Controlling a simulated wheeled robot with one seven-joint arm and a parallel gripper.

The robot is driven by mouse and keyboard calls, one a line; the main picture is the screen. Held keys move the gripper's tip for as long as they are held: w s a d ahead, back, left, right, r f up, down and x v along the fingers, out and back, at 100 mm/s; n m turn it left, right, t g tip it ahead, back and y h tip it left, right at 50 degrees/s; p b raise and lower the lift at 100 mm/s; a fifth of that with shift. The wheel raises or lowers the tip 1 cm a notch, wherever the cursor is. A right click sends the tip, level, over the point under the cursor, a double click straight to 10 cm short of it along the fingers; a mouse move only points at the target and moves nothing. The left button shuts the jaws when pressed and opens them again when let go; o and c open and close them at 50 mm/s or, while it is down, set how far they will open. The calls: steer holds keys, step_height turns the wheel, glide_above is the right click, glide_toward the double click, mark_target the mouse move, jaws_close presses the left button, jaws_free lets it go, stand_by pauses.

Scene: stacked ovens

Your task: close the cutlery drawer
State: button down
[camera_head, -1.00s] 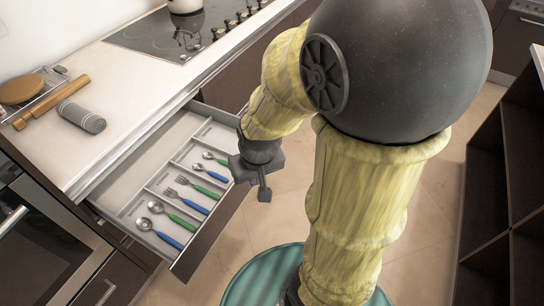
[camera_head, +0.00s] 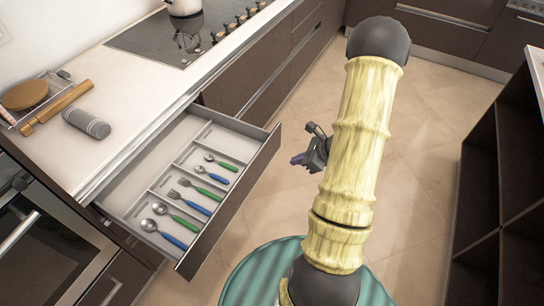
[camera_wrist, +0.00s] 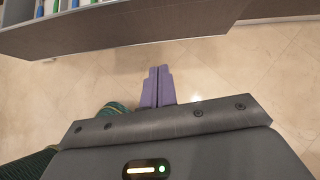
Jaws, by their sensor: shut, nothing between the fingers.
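The cutlery drawer (camera_head: 232,205) stands pulled out from under the white counter. Its grey tray holds several spoons and forks with blue and green handles. In the wrist view the drawer's dark front (camera_wrist: 130,25) crosses the top, with cutlery handles just showing behind it. My gripper (camera_head: 298,160) is outside the drawer, to the right of its front panel and apart from it. In the wrist view the purple fingers (camera_wrist: 158,86) are together and empty, pointing toward the drawer front with floor visible between.
On the counter (camera_head: 140,105) lie a rolled grey towel (camera_head: 87,122), a rolling pin (camera_head: 56,107) and a round wooden board. A cooktop (camera_head: 165,40) is farther back. Open dark shelves (camera_head: 490,190) stand at the right. Tiled floor lies clear beyond the drawer.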

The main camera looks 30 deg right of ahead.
steer(key=shift+w+d+f+m+t+h, duration=0.1)
steer(key=shift+d+f+m+t+h, duration=0.1)
steer(key=shift+d+m, duration=0.2)
steer(key=shift+w+d+f+m+t+h, duration=0.15)
steer(key=shift+d+m, duration=0.15)
steer(key=shift+d, duration=0.2)
steer(key=p, duration=0.2)
glide_toward(265, 161)
steer(key=x, duration=0.4)
steer(key=shift+s+a+f, duration=0.1)
steer(key=shift+a+f, duration=0.05)
steer(key=shift+f, duration=0.25)
steer(key=shift+w+a, duration=0.35)
steer(key=shift+w, duration=0.15)
